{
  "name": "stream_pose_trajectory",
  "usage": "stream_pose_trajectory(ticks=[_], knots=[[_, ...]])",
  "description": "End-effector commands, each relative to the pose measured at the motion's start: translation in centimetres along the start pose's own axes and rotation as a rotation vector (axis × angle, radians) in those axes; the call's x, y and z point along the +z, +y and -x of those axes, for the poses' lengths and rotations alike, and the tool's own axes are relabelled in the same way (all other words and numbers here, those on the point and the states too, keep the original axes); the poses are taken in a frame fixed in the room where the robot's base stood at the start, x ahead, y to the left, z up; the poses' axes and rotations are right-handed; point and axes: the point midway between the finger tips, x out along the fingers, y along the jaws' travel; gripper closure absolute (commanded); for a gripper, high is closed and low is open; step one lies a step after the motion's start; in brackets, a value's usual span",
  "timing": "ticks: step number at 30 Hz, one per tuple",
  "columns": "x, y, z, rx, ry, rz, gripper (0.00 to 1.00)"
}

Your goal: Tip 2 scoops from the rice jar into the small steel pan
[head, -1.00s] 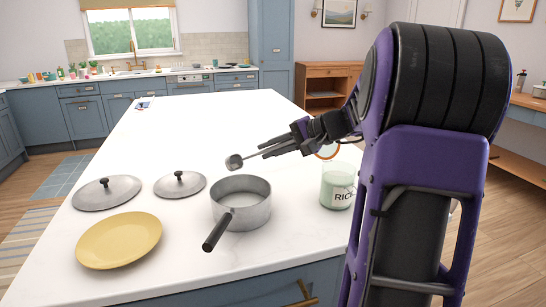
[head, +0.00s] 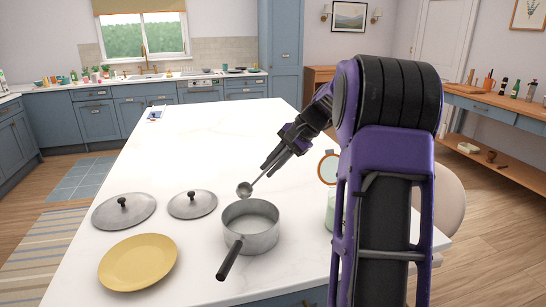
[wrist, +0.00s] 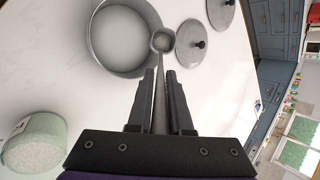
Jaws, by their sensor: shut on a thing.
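My gripper (head: 267,168) is shut on the handle of a small metal scoop (head: 244,189). In the head view the scoop's bowl appears just behind the steel pan (head: 250,240); in the wrist view the bowl (wrist: 163,41) overlaps the pan's rim (wrist: 93,50). I cannot tell whether the scoop holds rice. The pan stands upright on the counter, its dark handle towards me, with a pale inside; I cannot tell whether rice is in it. The pale green rice jar (head: 330,212) stands to the pan's right, mostly hidden by my arm; it shows at lower left in the wrist view (wrist: 33,143).
Two grey lids (head: 124,212) (head: 193,205) with dark knobs lie left of the pan on the white counter (head: 215,135). A yellow plate (head: 138,262) lies at front left. A round orange-rimmed object (head: 328,168) stands behind the jar. The counter's far part is mostly clear.

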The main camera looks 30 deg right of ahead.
Motion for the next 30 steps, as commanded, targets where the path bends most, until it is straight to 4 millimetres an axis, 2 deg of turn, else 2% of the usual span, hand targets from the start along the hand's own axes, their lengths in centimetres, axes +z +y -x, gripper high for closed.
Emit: stream_pose_trajectory(ticks=[5, 8, 24, 30], knots=[[-0.1, -1.0, 0.1, 0.084, -0.019, -0.035, 1.00], [-0.5, -1.1, -0.9, 0.151, -0.031, -0.060, 1.00], [-1.4, -3.0, -2.0, 0.464, -0.087, -0.200, 1.00], [-0.8, -4.0, -0.1, 0.455, -0.085, -0.200, 1.00]])
